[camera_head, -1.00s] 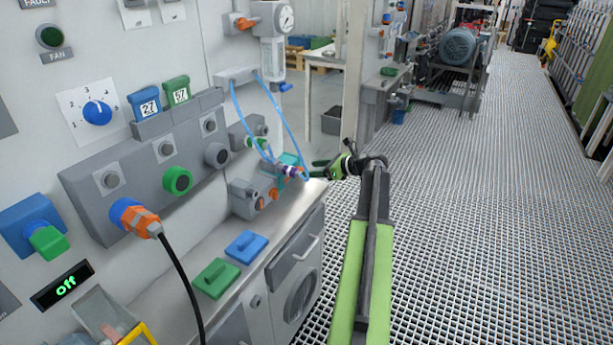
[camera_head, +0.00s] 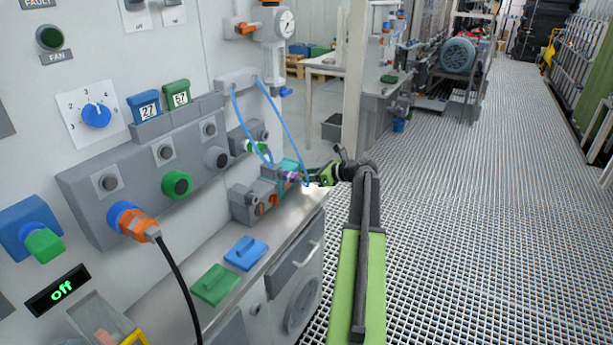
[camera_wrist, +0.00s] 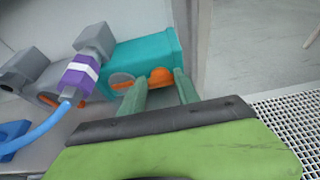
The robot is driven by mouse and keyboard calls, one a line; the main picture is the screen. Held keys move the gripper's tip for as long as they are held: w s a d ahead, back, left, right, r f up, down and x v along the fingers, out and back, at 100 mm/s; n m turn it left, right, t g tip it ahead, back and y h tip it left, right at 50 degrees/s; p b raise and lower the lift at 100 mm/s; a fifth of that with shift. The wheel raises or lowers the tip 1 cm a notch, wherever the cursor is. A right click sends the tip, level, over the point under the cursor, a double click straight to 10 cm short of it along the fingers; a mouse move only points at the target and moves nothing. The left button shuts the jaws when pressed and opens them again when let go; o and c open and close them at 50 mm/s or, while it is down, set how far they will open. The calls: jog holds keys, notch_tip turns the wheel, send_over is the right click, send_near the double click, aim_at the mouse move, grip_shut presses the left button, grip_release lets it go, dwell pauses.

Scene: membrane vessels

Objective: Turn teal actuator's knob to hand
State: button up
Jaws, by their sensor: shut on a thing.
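The teal actuator (camera_wrist: 143,55) stands on the bench in the wrist view, with an orange knob (camera_wrist: 161,76) on its near face. It also shows small in the head view (camera_head: 291,166). My gripper (camera_wrist: 158,84) has its two green fingers on either side of the knob, shut on it; the fingers hide the knob's lower part. In the head view my gripper (camera_head: 310,180) is at the actuator's right, by the bench's far end. A purple and white connector (camera_wrist: 79,73) with a blue hose sits left of the actuator.
Grey units with orange parts (camera_wrist: 52,85) stand left of the actuator. Blue hoses (camera_head: 285,120) arch above it. A blue block (camera_head: 246,252) and a green block (camera_head: 215,283) lie on the bench nearer me. The grating floor (camera_head: 470,220) at the right is clear.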

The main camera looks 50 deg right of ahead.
jog(key=shift+d, duration=0.1)
grip_shut()
jog(key=shift+s+a+f+n+h, duration=0.1)
jog(key=shift+a+n+h, duration=0.25)
jog(key=shift+n+h, duration=0.25)
jog(key=n+b, duration=0.1)
jog(key=n+t+h, duration=0.1)
jog(key=shift+a+f+n+b, duration=0.2)
jog(key=shift+a+n+b, duration=0.05)
jog(key=shift+n+b, duration=0.1)
jog(key=shift+s+a+f+n+t+h+b, duration=0.15)
jog(key=shift+n+t+h+b, duration=0.25)
jog(key=shift+n+h+b, duration=0.65)
jog(key=shift+n+t+b, duration=0.4)
jog(key=shift+n+b, duration=0.25)
jog(key=shift+n, duration=0.35)
jog(key=shift+h, duration=0.25)
jog(key=o, duration=1.3)
grip_release()
